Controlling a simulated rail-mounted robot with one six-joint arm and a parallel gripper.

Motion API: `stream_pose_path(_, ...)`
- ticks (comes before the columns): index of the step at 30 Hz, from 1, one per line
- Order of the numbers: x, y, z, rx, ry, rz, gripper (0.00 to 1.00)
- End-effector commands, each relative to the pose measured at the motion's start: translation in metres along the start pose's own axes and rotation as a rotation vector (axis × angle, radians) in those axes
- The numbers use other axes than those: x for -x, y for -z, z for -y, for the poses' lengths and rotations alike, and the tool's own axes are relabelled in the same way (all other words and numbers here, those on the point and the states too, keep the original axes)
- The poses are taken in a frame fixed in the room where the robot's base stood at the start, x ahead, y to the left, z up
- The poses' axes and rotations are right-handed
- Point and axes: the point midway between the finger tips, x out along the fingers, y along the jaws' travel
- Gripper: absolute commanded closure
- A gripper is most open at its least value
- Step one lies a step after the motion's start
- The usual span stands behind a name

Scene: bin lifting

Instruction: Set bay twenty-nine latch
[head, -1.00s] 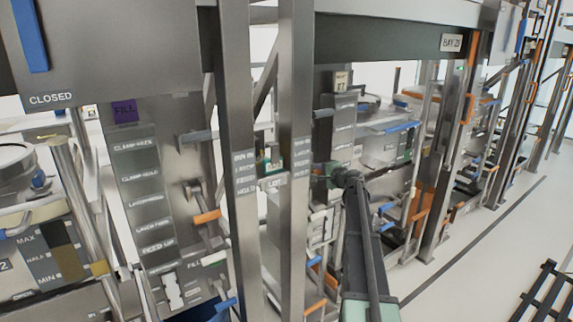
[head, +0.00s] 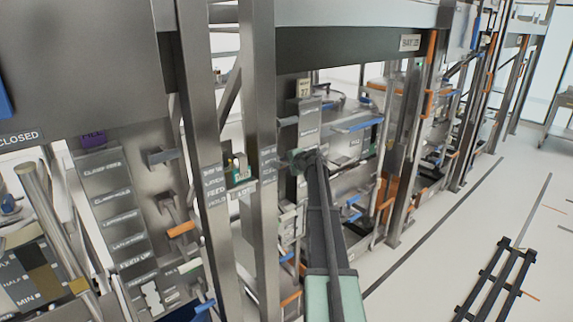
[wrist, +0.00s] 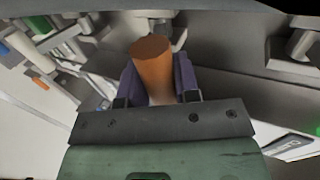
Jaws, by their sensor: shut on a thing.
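An orange handle grip (wrist: 152,65) sits between the purple finger pads of my gripper (wrist: 158,88) in the wrist view. My gripper is shut on it. The handle's lower part is hidden between the fingers, and I cannot tell which mechanism it joins. In the head view my gripper (head: 306,161) is at the grey panel just right of a steel post (head: 260,120), under a beam with a bay sign (head: 409,43). The sign's number is too blurred to read surely. The held handle cannot be made out there.
A labelled panel (head: 113,200) with an orange-tipped lever (head: 181,229) stands left of the posts. A grey bracket (wrist: 297,40) juts out right of my gripper. Open floor (head: 440,240) lies to the right, with a black frame (head: 497,280) on it.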

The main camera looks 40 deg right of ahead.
Motion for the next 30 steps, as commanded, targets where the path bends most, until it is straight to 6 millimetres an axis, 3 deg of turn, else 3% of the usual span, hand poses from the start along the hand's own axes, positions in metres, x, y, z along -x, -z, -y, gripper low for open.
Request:
stream_pose_path(8, -0.001, 0.001, 0.002, -0.002, 0.005, -0.001, 1.0)
stream_pose_path(9, -0.001, 0.001, 0.003, -0.002, 0.005, -0.001, 0.66)
stream_pose_path(14, -0.001, 0.001, 0.002, -0.001, 0.004, -0.001, 0.44)
stream_pose_path(23, 0.003, 0.0, 0.002, -0.001, 0.003, -0.001, 0.44)
stream_pose_path(26, 0.014, 0.0, 0.003, 0.0, 0.003, -0.002, 0.44)
stream_pose_path(30, 0.045, -0.001, 0.005, -0.001, 0.002, -0.002, 0.44)
